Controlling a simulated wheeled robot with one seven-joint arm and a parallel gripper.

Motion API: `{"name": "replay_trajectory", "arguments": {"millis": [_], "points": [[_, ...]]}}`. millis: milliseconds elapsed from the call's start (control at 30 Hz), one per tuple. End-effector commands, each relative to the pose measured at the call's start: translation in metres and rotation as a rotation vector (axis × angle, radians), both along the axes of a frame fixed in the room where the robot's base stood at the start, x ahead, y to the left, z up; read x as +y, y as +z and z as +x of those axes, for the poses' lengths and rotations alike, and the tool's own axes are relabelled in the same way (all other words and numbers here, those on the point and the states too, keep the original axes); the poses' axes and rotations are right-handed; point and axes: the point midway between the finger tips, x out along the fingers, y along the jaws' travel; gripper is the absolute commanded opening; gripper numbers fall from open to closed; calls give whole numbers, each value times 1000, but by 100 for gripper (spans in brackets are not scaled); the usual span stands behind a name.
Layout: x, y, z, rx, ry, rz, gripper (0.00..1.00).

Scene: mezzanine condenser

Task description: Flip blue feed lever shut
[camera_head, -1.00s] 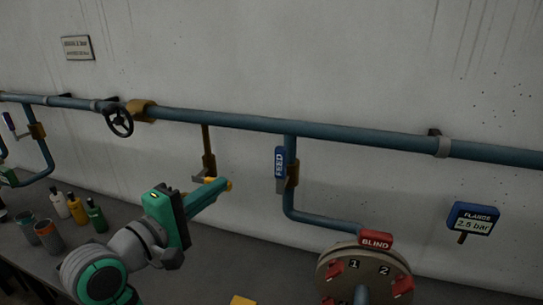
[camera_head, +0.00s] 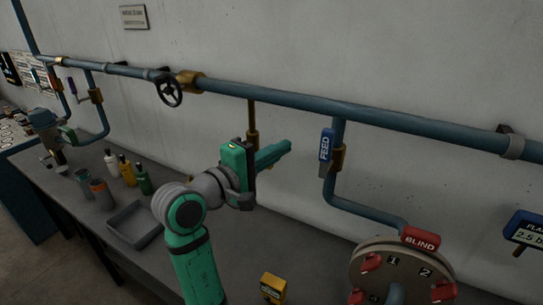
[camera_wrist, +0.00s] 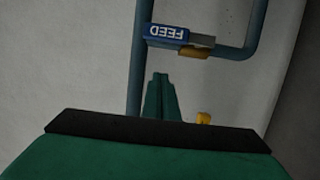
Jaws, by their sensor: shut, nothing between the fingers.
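The blue feed lever (camera_head: 326,146), marked FEED, stands upright along the vertical drop pipe, beside a brass valve body (camera_head: 339,158). In the wrist view the lever (camera_wrist: 167,33) shows with its lettering upside down, ahead of the fingers. My gripper (camera_head: 288,146) is shut and empty, its green fingers pointing right toward the lever. A gap shows between the fingertips and the lever in the head view. In the wrist view my gripper (camera_wrist: 160,77) is below the lever, with no contact visible.
A brass fitting on a short drop pipe (camera_head: 252,130) hangs behind my gripper. A flange disc (camera_head: 368,262) with a red BLIND tag (camera_head: 420,238) stands at lower right. A grey tray (camera_head: 135,226), bottles and a yellow box (camera_head: 272,287) are on the bench.

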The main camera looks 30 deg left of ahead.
Motion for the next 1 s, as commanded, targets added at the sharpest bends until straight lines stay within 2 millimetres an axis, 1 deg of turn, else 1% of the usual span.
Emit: {"name": "replay_trajectory", "arguments": {"millis": [33, 100, 233, 300, 400, 533, 667, 1000], "points": [[-3, 0, 10, 1, -2, -1, 0], [-8, 0, 23, 1, -3, 0, 0], [-14, 0, 45, 1, -2, 0, 0], [-26, 0, 43, -1, -1, 3, 0], [-38, 0, 42, 0, -2, 2, 0], [-48, 0, 41, 0, -1, 0, 0], [-52, 0, 41, 0, 0, 0, 0], [-53, 0, 41, 0, -1, 1, 0]]}}
